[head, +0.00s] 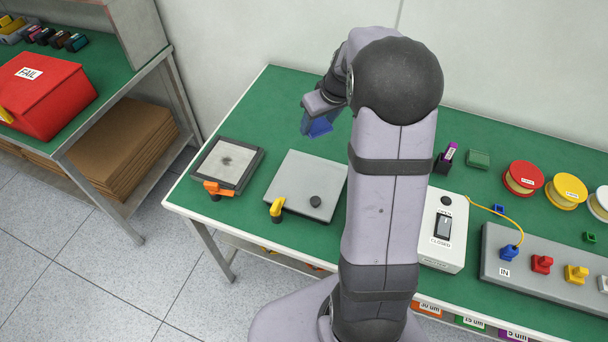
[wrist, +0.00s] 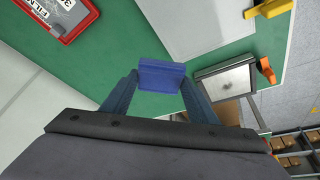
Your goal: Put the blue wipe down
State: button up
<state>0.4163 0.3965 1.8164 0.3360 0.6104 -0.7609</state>
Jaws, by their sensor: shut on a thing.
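The blue wipe (wrist: 162,76) is a small blue block held between the fingertips of my gripper (wrist: 160,84) in the wrist view. In the head view my gripper (head: 318,127) is above the green table's back left part, and the blue wipe (head: 320,127) shows at its tips. The gripper is shut on the wipe. It looks raised above the table (head: 275,105), though the exact gap is hard to tell. Part of the gripper is hidden behind my wrist in the head view.
A grey plate with a dark smudge (head: 222,165) and an orange clamp lies front left. A light grey plate (head: 300,190) with a yellow clamp lies beside it. A red-framed case (wrist: 60,15) shows in the wrist view. A white switch box (head: 443,230) stands right of my arm.

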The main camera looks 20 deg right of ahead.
aim_at(302, 175)
jog(key=s+a+f+n+g+y, duration=0.1)
jog(key=s+a+n+y, duration=0.1)
jog(key=s+a+n, duration=0.2)
jog(key=shift+a+f+n+y, duration=0.4)
jog(key=shift+a+n, duration=0.2)
jog(key=shift+n, duration=1.3)
jog(key=shift+f+p, duration=1.1)
jog(key=shift+f, duration=3.9)
jog(key=shift+s, duration=0.1)
jog(key=shift+f+b, duration=0.3)
jog(key=shift+b, duration=0.25)
jog(key=o, duration=0.9)
jog(key=shift+o, duration=1)
jog(key=shift+s, duration=0.1)
